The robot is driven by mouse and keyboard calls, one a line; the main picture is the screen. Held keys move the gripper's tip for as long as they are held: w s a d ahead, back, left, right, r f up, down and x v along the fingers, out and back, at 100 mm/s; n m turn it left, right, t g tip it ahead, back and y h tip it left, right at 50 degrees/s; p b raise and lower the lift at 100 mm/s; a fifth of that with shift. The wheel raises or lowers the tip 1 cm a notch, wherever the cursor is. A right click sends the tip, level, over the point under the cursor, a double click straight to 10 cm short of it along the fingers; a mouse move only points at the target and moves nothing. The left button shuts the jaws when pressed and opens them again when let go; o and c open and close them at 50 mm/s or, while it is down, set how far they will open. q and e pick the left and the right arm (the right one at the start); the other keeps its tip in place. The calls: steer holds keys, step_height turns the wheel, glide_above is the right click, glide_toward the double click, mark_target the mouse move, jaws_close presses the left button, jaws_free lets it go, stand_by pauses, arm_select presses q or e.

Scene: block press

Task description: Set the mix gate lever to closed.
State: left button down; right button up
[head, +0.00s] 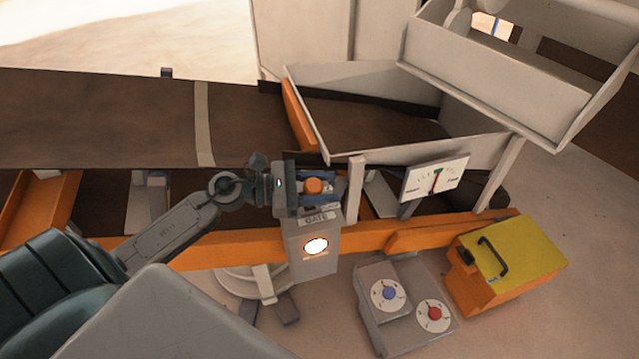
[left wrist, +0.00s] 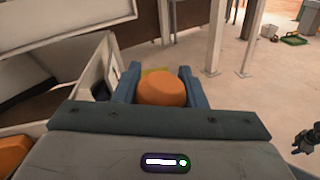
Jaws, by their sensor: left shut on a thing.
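The mix gate lever shows as an orange knob (head: 314,186) on top of a grey post labelled GATE (head: 314,250), with a lit round lamp on its front. My left gripper (head: 316,187) is shut on the orange knob. In the left wrist view the knob (left wrist: 161,90) sits between the two blue fingers. The gripper hides the lever's shaft and any position marks, so I cannot tell which way the lever is set. My right gripper is not seen in the head view; a dark gripper-like part shows at the right edge of the left wrist view, too small to read.
A dark conveyor belt (head: 100,115) runs behind the post, with a grey hopper (head: 520,75) above its right end. A dial gauge (head: 435,180) stands right of the post. A grey box with blue and red knobs (head: 391,335) and a yellow-topped orange case (head: 520,250) stand at lower right.

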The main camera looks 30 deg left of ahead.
arm_select(q)
steer(key=shift+f, duration=0.1)
steer(key=c, duration=0.9)
jaws_free()
steer(key=shift+s, duration=0.1)
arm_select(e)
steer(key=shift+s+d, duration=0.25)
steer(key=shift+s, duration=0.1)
